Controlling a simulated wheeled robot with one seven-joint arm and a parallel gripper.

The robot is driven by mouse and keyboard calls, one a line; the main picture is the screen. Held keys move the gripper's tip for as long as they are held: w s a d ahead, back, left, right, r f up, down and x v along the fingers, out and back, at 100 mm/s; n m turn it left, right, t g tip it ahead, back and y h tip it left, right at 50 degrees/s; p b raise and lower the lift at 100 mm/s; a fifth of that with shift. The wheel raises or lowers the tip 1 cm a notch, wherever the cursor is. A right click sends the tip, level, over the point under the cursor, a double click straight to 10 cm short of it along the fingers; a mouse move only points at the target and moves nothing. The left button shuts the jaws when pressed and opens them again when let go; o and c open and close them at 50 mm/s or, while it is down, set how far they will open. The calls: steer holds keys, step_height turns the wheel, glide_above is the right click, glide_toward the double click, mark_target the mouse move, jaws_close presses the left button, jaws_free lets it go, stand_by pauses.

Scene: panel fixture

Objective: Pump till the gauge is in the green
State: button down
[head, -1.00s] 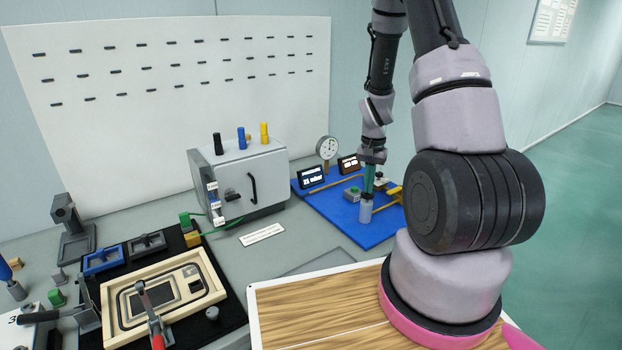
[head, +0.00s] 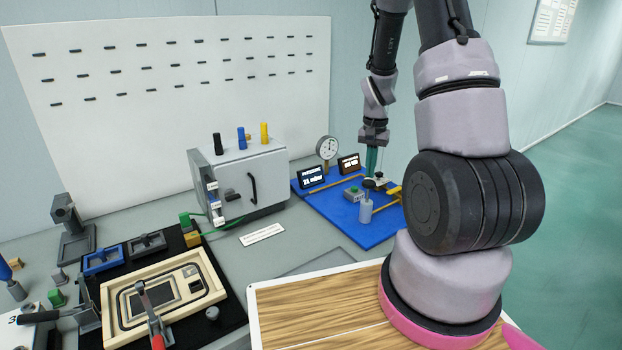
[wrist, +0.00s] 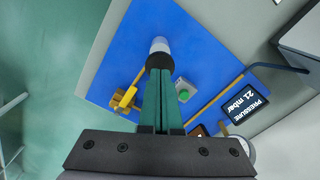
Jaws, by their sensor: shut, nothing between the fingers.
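The pump (head: 366,210) is a small grey cylinder standing on the blue board, with a dark knob (head: 369,184) raised above its top. My gripper (head: 371,173) has green fingers, shut and empty, pointing down close to the knob; I cannot tell whether they touch it. In the wrist view the pale pump (wrist: 160,46) lies just beyond the fingertips (wrist: 158,72), which hide part of it. The round white gauge (head: 327,147) stands at the back of the board; its needle and colour zones are too small to read. The pressure display (head: 311,178) reads 21 mbar.
A grey box with a green button (head: 352,193) sits left of the pump. A yellow part (head: 394,192) is to its right, and a yellow tube runs across the blue board (head: 345,226). A second small display (head: 348,163) stands beside the gauge. A grey cabinet (head: 240,180) is farther left.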

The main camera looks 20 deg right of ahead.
mark_target(369, 182)
steer(key=shift+f, duration=0.1)
stand_by(0.3)
steer(key=shift+f, duration=2.7)
steer(key=shift+r, duration=2.8)
steer(key=shift+r, duration=2.5)
